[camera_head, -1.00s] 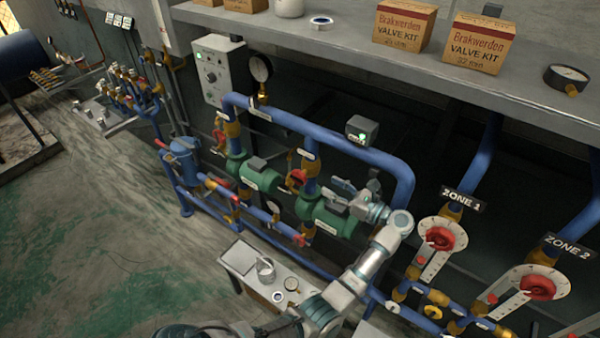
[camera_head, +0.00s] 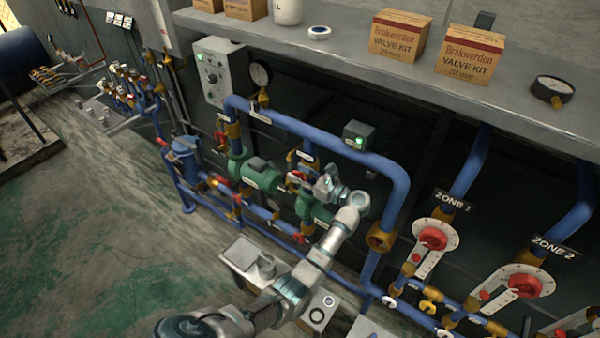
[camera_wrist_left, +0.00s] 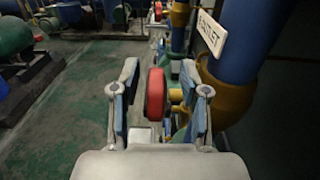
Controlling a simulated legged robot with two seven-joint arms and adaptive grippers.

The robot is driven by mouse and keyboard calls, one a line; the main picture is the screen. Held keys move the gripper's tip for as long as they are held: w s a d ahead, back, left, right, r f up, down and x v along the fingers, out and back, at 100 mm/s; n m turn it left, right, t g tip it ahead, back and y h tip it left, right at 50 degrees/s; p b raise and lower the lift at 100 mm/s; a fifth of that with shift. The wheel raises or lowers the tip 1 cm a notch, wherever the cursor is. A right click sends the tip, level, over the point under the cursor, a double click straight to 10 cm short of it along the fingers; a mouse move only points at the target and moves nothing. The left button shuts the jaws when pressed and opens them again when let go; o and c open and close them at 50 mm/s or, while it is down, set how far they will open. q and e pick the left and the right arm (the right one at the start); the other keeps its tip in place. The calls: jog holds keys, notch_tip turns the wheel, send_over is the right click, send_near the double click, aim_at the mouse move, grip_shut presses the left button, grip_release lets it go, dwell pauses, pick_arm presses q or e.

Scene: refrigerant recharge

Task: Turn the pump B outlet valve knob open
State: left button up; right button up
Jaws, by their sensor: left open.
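The red valve knob (camera_wrist_left: 155,94) stands between the two fingers of my left gripper (camera_wrist_left: 160,80) in the left wrist view. The fingers are open, one on each side, with a visible gap to the left finger; contact on the right cannot be told. A white label (camera_wrist_left: 210,34) ending in "OUTLET" is on the blue pipe just right of the knob. In the head view my left gripper (camera_head: 309,180) is at the upright pipe above the right green pump (camera_head: 305,206), and the red knob (camera_head: 295,176) shows partly beside it. My right gripper is not in view.
A blue pipe loop (camera_head: 330,149) arches above the pumps, with a grey box (camera_head: 359,135) on it. Zone 1 (camera_head: 433,238) and zone 2 (camera_head: 524,285) valves stand to the right. A shelf (camera_head: 300,44) with boxes overhangs behind. A small bench (camera_head: 243,252) stands in front.

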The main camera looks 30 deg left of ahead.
pick_arm(q)
jog(key=shift+d, duration=0.1)
jog(key=shift+c, duration=0.5)
jog(key=shift+a, duration=0.35)
grip_shut()
jog(key=shift+s, duration=0.1)
